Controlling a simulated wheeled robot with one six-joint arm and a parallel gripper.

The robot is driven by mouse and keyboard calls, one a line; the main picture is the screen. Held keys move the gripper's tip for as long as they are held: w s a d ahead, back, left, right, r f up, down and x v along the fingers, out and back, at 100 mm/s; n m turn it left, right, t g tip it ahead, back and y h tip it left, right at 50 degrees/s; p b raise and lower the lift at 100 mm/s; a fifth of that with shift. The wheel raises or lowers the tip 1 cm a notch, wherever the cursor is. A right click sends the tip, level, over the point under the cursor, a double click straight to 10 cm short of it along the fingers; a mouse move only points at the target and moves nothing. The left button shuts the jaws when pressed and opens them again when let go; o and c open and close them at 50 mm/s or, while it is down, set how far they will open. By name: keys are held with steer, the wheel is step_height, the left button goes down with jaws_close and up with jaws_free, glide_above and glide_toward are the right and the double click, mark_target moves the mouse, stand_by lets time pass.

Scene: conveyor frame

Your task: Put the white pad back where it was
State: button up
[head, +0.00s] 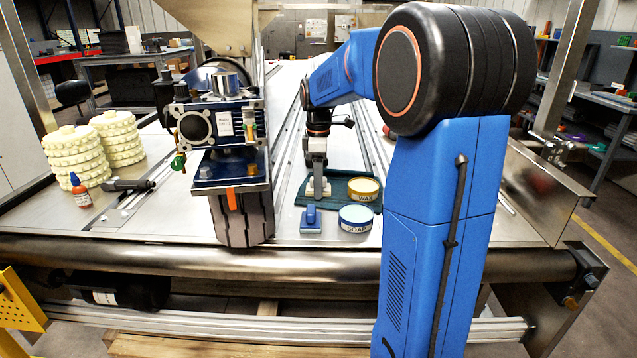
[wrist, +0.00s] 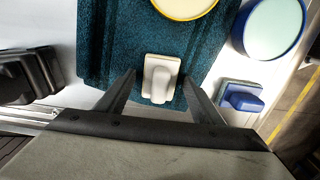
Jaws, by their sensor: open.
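The white pad (wrist: 160,78) lies on the dark teal mat (wrist: 115,45) near the mat's edge. My gripper (wrist: 160,88) is open in the wrist view, with one finger on each side of the pad and a gap showing on both sides. In the head view my gripper (head: 318,186) is over the left part of the mat (head: 349,180), and the white pad (head: 312,192) shows low beside the fingers, partly hidden by them.
A yellow-rimmed WAX tin (head: 363,190) stands on the mat. A blue SOAP tin (head: 355,218) and a blue pad (head: 311,221) stand on the metal in front. A large machine unit (head: 225,150) stands to the left. Stacked cream parts (head: 75,155) and a red bottle (head: 80,193) are farther left.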

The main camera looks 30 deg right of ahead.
step_height(320, 180, up, 12)
stand_by(0.5)
steer(key=shift+s, duration=0.1)
stand_by(0.4)
